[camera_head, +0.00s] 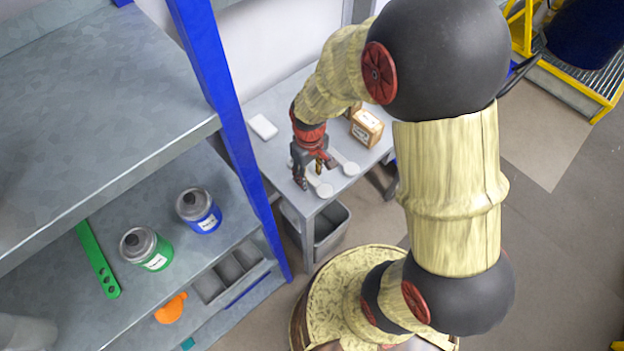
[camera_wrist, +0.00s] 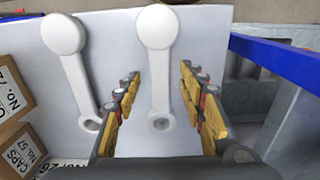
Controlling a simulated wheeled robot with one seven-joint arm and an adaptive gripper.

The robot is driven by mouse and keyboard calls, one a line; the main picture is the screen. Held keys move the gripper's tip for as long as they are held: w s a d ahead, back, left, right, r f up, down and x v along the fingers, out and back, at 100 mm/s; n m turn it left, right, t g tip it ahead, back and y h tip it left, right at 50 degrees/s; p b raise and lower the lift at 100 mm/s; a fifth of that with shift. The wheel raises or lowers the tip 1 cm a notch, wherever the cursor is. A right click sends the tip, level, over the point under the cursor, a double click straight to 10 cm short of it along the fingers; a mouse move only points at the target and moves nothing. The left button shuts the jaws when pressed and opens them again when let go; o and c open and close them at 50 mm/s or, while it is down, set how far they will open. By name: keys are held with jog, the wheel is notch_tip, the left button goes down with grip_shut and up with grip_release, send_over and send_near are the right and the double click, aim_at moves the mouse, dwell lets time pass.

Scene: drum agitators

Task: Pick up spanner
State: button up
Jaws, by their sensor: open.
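My gripper (camera_head: 313,174) is open and points down over the small grey table (camera_head: 268,108). In the wrist view my gripper (camera_wrist: 163,105) has its yellow-padded fingers on either side of a white tool (camera_wrist: 159,70), with a round disc at one end and a small ring at the other. A second such white tool (camera_wrist: 75,72) lies left of the fingers. A long green flat bar (camera_head: 97,260) with a holed end lies on the shelf, far from my gripper. I cannot tell for sure which is the spanner. Nothing is visibly held.
Small boxes (camera_head: 367,127) stand on the table, close to the left in the wrist view. A blue rack post (camera_head: 225,120) stands left of the table. A blue-labelled can (camera_head: 206,219) and a green-labelled can (camera_head: 157,259) stand on the shelf. A grey bin (camera_head: 331,221) sits under the table.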

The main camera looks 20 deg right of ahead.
jog(key=shift+c, duration=1)
jog(key=c, duration=0.7)
grip_shut()
